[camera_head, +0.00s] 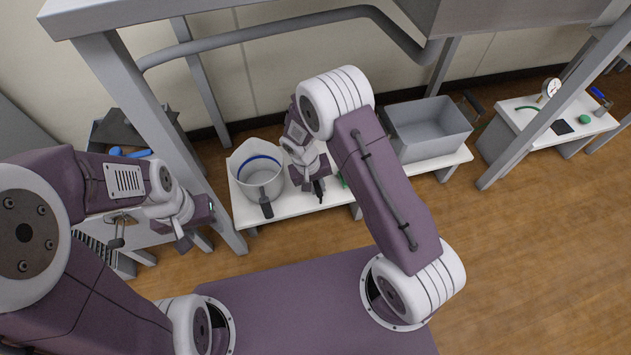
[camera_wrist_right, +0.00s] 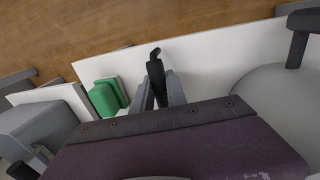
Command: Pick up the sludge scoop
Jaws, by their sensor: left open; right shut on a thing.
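My right gripper (camera_head: 315,182) is over the white bench, between the white jug and the grey bin. In the right wrist view the right gripper (camera_wrist_right: 158,92) is shut on a black handle (camera_wrist_right: 154,68) with a hooked end, which looks like the sludge scoop's handle. The handle's tip (camera_head: 319,193) also shows in the head view. The rest of the scoop is hidden behind the gripper and wrist. My left gripper (camera_head: 184,234) is open and empty, off to the left, away from the bench.
A white jug (camera_head: 240,188) with a dark handle stands left of the right gripper. A grey bin (camera_head: 428,148) stands to the right. A green item (camera_wrist_right: 106,96) lies beside the right gripper. The white bench (camera_head: 292,214) has a bare front edge. A grey frame post (camera_head: 160,120) stands between the arms.

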